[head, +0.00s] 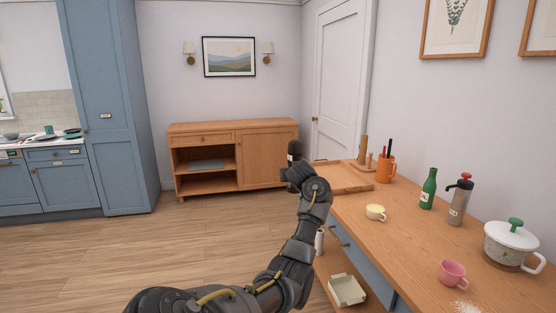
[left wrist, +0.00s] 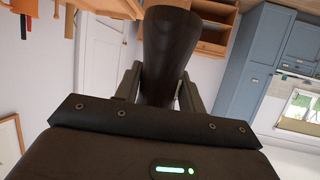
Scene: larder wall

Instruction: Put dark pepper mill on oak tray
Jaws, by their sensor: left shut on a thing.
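The dark pepper mill (head: 294,150) is held upright in my left gripper (head: 295,167), just off the left edge of the oak tray in the head view. In the left wrist view the dark mill (left wrist: 168,45) stands between the two fingers of my left gripper (left wrist: 160,88), which are shut on it. The oak tray (head: 345,186) lies at the far end of the wooden counter; its near left part is partly hidden behind my arm. My right gripper is in neither view.
An orange utensil pot (head: 386,169) and a wooden stand (head: 364,155) are beside the tray.

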